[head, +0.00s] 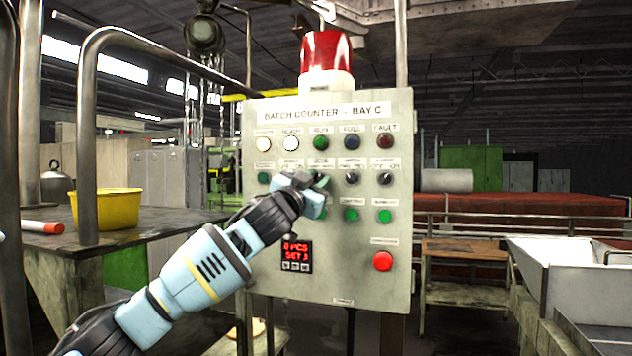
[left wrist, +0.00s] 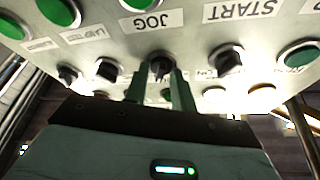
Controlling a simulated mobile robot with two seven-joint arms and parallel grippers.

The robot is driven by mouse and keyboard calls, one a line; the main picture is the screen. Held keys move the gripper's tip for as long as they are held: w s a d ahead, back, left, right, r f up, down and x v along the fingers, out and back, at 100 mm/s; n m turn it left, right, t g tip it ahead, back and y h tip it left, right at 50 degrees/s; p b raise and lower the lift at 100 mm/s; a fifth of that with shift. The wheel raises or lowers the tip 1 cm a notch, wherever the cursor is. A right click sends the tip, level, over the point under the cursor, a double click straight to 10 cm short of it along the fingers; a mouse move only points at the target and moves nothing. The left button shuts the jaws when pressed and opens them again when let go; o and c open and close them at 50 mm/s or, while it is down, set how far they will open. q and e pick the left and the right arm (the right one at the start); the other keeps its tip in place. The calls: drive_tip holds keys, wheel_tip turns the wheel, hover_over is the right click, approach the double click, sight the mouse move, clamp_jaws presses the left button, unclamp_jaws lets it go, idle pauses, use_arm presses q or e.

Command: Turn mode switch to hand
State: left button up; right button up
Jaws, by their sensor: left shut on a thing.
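The mode switch (left wrist: 160,66) is a small black rotary knob on the grey control panel (head: 350,290). In the left wrist view it sits between the two greenish fingers of my left gripper (left wrist: 160,90), which is shut on it. In the head view my left gripper (head: 318,184) reaches the panel in the second row, under a label (head: 320,162) that appears to read MODE. The gripper covers most of the switch there, and its position marks are too small to read. My right gripper is in neither view.
Other black selector knobs (head: 352,178) and green buttons (head: 351,215) sit close by. A red button (head: 383,261) is lower right, and a small red display (head: 296,250) lower left. A red beacon (head: 326,52) tops the panel. A metal rail (head: 88,130) stands at left.

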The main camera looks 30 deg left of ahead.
use_arm(q)
drive_tip(key=n+y, duration=0.2)
drive_tip(key=n, duration=0.2)
drive_tip(key=n+y, duration=0.1)
drive_tip(key=n, duration=0.2)
drive_tip(key=shift+d+f+n+y, duration=0.1)
drive_tip(key=shift+d+n+y, duration=0.1)
drive_tip(key=shift+n+y, duration=0.2)
drive_tip(key=n+g+y, duration=0.1)
drive_tip(key=n+y, duration=0.1)
drive_tip(key=n, duration=0.2)
drive_tip(key=n+g+y, duration=0.1)
drive_tip(key=n, duration=0.3)
drive_tip(key=shift+y, duration=0.4)
drive_tip(key=o, duration=1)
drive_tip(key=shift+s+d+f, duration=0.2)
drive_tip(key=shift+s+d, duration=0.1)
drive_tip(key=shift+s, duration=0.2)
drive_tip(key=shift+v, duration=3.2)
drive_tip(key=shift+r, duration=0.15)
